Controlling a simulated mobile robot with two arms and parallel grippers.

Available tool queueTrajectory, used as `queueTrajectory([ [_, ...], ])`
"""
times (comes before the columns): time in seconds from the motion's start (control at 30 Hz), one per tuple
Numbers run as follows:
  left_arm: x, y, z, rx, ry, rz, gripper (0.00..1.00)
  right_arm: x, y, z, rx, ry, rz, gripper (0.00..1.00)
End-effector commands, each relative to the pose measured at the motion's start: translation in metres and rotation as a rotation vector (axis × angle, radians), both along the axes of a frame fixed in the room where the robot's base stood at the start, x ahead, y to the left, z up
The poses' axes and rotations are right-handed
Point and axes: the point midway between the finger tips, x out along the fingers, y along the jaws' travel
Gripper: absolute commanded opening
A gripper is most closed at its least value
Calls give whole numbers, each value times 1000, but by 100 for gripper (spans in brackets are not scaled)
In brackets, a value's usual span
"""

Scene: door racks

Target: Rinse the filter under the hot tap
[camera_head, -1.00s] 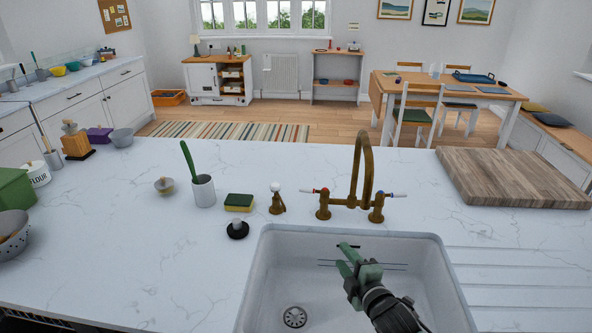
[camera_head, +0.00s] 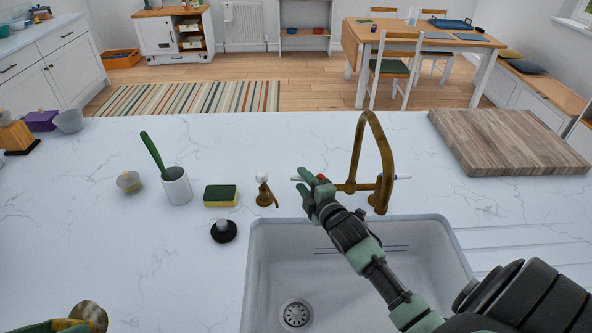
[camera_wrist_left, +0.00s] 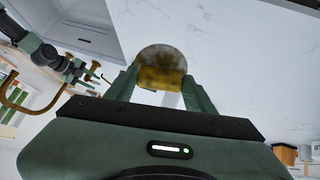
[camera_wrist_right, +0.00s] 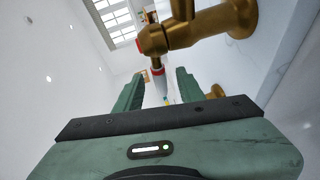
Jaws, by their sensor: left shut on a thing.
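The filter (camera_head: 91,315) is a round, mottled brown and yellow disc at the lower left edge in the head view. My left gripper (camera_head: 66,327) is shut on it, over the worktop left of the sink; the left wrist view shows the filter (camera_wrist_left: 162,67) between both fingertips. The brass mixer tap (camera_head: 364,150) stands behind the sink. My right gripper (camera_head: 303,182) is at its hot lever on the left side. In the right wrist view the red-ringed white hot lever (camera_wrist_right: 158,84) lies between the open fingers (camera_wrist_right: 158,92). No water shows.
The white sink (camera_head: 350,280) is empty, with its drain (camera_head: 296,314) visible. A sponge (camera_head: 220,195), a brush pot (camera_head: 176,186), a black stopper (camera_head: 223,231) and a brass dispenser (camera_head: 265,190) stand to its left. A wooden board (camera_head: 510,140) lies at right.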

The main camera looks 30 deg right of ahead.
Motion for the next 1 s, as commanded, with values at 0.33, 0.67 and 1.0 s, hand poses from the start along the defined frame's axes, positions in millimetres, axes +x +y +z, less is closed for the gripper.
queueTrajectory([
  [0.33,0,0,8,-1,-1,0,13,44,-6,-7,1,1,0,39],
  [0.67,0,0,8,-1,-1,0,13,48,-6,-8,0,0,0,39],
  [1.0,0,0,8,-1,-1,0,13,48,-7,-8,1,0,0,0],
])
